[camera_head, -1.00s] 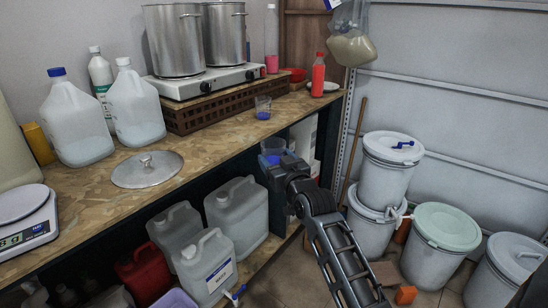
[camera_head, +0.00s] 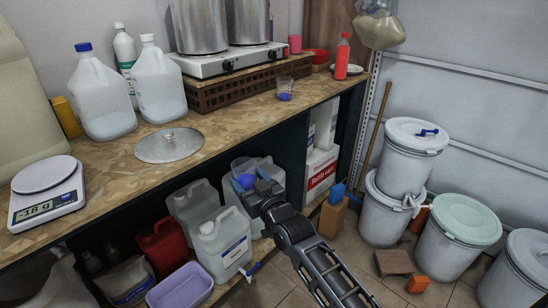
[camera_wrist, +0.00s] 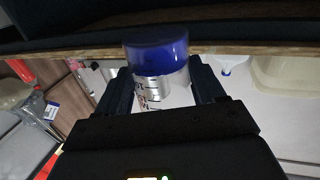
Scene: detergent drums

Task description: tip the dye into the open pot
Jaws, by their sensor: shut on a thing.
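My gripper (camera_head: 254,187) is shut on a clear cup (camera_head: 240,165) with blue dye in it, in front of the bench and below its top. In the wrist view the cup (camera_wrist: 165,84) sits between the two fingers, with the blue at its upper end and printed marks below. Two steel pots, a left one (camera_head: 201,27) and a right one (camera_head: 248,22), stand on the hot plate at the back of the bench. Their tops are cut off, so I cannot tell which is open. A round metal lid (camera_head: 170,146) lies on the bench.
Another clear beaker with some blue (camera_head: 285,90) stands near the bench edge (camera_head: 225,118). A red bottle (camera_head: 342,57) is behind it. Jugs (camera_head: 100,95) and a scale (camera_head: 46,195) are at left. Jerrycans (camera_head: 220,245) fill the space below. White drums (camera_head: 410,160) stand right.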

